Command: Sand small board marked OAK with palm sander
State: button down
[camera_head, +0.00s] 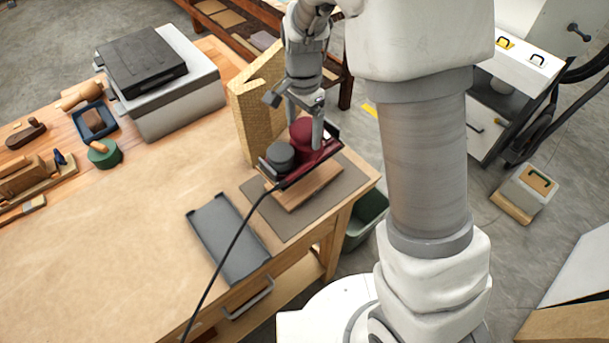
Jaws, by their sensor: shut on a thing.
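A dark red palm sander (303,133) with a grey round canister (280,156) and a black cord is at the right end of the workbench. My gripper (304,118) comes down from above and is shut on the sander's rounded top. A small wooden board (304,190) lies beneath the sander on a grey mat (345,183). The sander covers much of the board, and no OAK marking is readable. I cannot tell whether the sander's pad touches the board.
A grey tray (228,240) lies left of the mat, with the sander's cord (225,262) running across it. A tall tan block (250,110) stands close behind the sander. Hand tools and a grey machine (170,90) occupy the bench's far left. The front left bench top is clear.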

jog(key=s+d, duration=0.5)
jog(key=s, duration=0.3)
jog(key=shift+d+b, duration=0.25)
jog(key=shift+b, duration=0.1)
dwell(0.8)
